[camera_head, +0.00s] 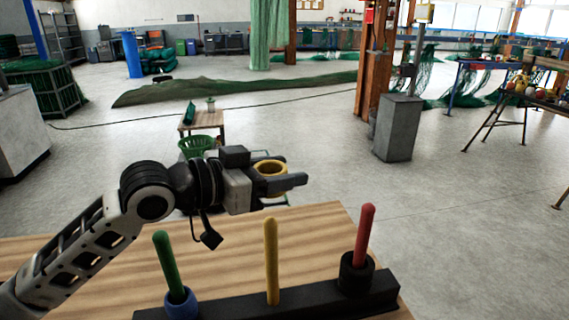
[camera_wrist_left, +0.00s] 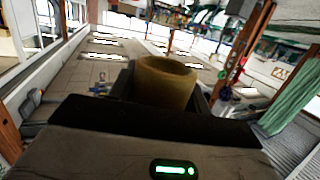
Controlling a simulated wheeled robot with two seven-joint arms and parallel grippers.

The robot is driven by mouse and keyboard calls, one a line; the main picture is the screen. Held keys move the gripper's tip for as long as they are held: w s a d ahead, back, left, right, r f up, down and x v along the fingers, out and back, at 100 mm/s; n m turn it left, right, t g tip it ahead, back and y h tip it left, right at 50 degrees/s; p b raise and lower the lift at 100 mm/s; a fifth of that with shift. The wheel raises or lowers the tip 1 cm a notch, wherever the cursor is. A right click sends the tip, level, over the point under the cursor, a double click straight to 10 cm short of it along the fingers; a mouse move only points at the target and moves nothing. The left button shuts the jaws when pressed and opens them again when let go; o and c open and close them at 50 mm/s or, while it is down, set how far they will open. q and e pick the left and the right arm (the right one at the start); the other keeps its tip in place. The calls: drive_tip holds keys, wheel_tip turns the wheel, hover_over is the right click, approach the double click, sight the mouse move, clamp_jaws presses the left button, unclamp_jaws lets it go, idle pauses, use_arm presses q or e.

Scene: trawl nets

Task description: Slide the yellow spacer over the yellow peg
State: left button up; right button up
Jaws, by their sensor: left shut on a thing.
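The yellow spacer (camera_head: 270,166) is a short ring held by my left gripper (camera_head: 284,180) above the far edge of the table. The gripper is shut on it. In the left wrist view the spacer (camera_wrist_left: 165,82) sits between the dark fingers, its opening partly visible. The yellow peg (camera_head: 271,262) stands bare and upright on the black base (camera_head: 228,306), between the green and red pegs. The spacer is higher in the picture than the peg's tip and apart from it. My right gripper is not in view.
A green peg (camera_head: 167,262) has a blue spacer (camera_head: 181,304) around its foot. A red peg (camera_head: 363,236) has a black spacer (camera_head: 356,273) around its foot. The wooden table (camera_head: 90,262) is otherwise clear. A small stand with a green basket (camera_head: 197,145) is behind.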

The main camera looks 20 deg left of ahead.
use_arm(q)
wheel_tip(320, 180, down, 8)
drive_tip(key=b, duration=0.6)
drive_tip(key=shift+f+b, duration=0.2)
drive_tip(key=shift+b, duration=0.1)
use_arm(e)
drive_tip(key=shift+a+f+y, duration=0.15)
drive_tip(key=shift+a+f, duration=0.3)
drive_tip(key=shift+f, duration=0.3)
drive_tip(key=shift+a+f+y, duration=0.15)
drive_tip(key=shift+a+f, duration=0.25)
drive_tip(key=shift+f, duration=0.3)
use_arm(q)
drive_tip(key=shift+s, duration=0.1)
drive_tip(key=o, duration=1)
drive_tip(key=shift+o, duration=0.2)
